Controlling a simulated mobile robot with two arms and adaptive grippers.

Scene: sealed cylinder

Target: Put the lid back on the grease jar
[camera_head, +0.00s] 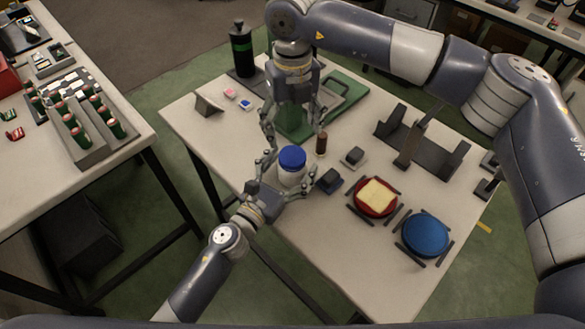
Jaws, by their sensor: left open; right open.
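The white grease jar (291,178) stands upright on the light table, with the blue lid (292,157) on its top. I cannot tell how firmly the lid is seated. My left gripper (294,172) is open, with one finger on each side of the jar; contact with its wall is not clear. My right gripper (295,138) points down from above, open and empty, its fingers spread wide just behind and above the lid.
A small brown cylinder (321,143) stands near my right gripper's right finger. A red plate with bread (376,197) and a blue plate (425,234) lie to the right. The table's front left is clear.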

